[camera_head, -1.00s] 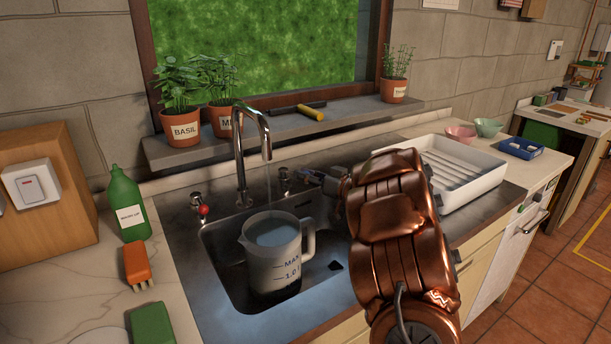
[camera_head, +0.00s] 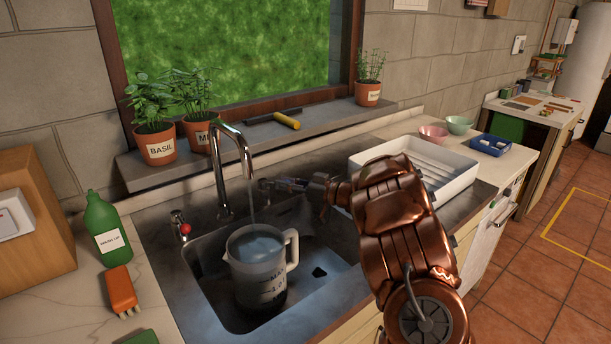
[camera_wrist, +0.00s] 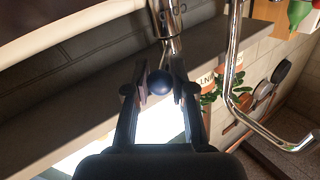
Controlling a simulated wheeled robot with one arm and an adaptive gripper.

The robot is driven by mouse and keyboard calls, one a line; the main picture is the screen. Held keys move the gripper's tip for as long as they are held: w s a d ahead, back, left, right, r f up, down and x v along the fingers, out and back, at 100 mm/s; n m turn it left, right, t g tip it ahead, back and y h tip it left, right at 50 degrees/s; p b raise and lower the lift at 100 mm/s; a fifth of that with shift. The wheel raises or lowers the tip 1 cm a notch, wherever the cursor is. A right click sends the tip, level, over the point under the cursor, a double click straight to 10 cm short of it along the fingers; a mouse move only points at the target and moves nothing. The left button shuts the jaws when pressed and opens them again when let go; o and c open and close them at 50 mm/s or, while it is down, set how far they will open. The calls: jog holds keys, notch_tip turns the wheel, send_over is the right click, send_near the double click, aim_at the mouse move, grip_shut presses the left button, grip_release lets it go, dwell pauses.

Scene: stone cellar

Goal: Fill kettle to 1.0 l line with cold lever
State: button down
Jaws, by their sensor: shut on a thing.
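The kettle (camera_head: 262,282), a translucent jug with a white handle and printed MAX and 1.0 marks, stands upright in the sink under the tap spout (camera_head: 232,138). A thin stream of water (camera_head: 252,204) falls from the spout into its open top. Pale water shows inside; I cannot tell its exact level against the 1.0 line. My gripper (camera_head: 288,185) is at the tap's right side. In the wrist view my gripper (camera_wrist: 162,85) is shut on the cold lever's blue knob (camera_wrist: 160,82). The red-knobbed hot lever (camera_head: 185,228) is left of the spout, untouched.
A white drying tray (camera_head: 450,180) is right of the sink, behind my arm. A green wash-up bottle (camera_head: 106,232) and orange brush (camera_head: 121,290) are on the left counter. Potted herbs (camera_head: 156,146) line the windowsill.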

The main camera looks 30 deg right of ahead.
jog(key=shift+r, duration=0.1)
jog(key=c, duration=1)
grip_release()
jog(key=shift+o, duration=0.2)
jog(key=v, duration=0.7)
jog(key=shift+d, duration=0.25)
jog(key=shift+s, duration=0.15)
jog(key=shift+c, duration=0.4)
